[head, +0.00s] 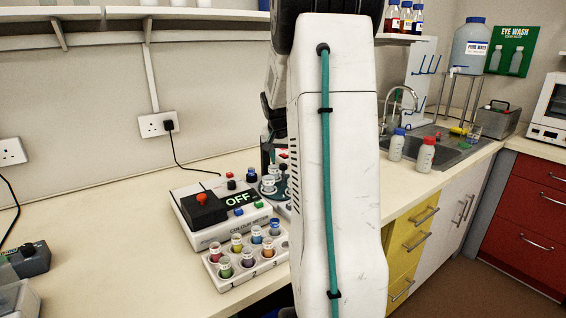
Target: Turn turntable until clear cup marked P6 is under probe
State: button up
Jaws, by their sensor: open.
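The turntable (284,196) shows only in part, as a dark round edge behind the colour meter, left of my large white arm link. A few small pale cups (268,184) stand at its visible side. I cannot read any marking, so I cannot tell which cup is P6. I cannot make out the probe; my arm hides much of this spot. My gripper (269,152) is a dark shape above the turntable's far left side, partly hidden by my arm. It is open, and I cannot tell whether it touches anything.
The colour meter (182,212) reads OFF and has a red knob and coloured buttons. A white rack (222,284) with several coloured vials stands in front. White bottles (397,146) stand by the sink (446,152) at right.

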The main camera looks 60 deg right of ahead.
jog(key=v, duration=0.5)
dwell(0.5)
